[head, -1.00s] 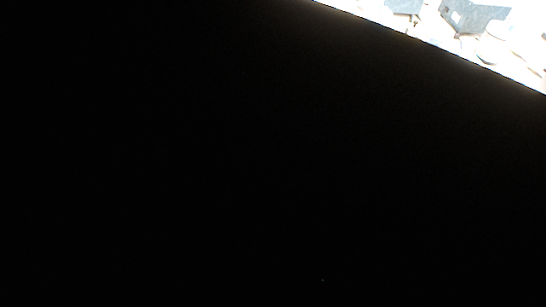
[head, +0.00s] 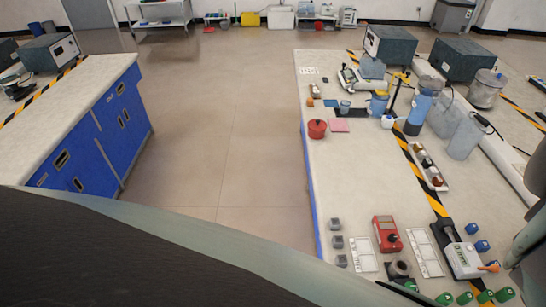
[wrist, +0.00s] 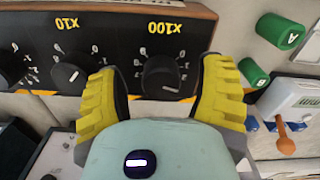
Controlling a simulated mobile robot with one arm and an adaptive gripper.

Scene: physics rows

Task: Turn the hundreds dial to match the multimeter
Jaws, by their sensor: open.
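In the wrist view, the hundreds dial (wrist: 160,76) is a black knob with a white pointer mark, below an upside-down "X100" label on a dark panel with a wooden edge. My gripper (wrist: 165,82) is open, with one yellow ribbed finger on each side of this dial. I cannot tell whether either finger touches it. The X10 dial (wrist: 68,76) is to the left. A red handheld device (head: 388,234) with a black knob, perhaps the multimeter, lies on the right bench in the head view; its reading is too small to make out. My gripper is not seen there.
Green cylinders marked A (wrist: 280,32) and B (wrist: 253,73) lie right of the panel. A white device (head: 465,258) with an orange lever stands on the right bench (head: 340,185). Blue cabinets (head: 100,130) stand left, with clear floor between.

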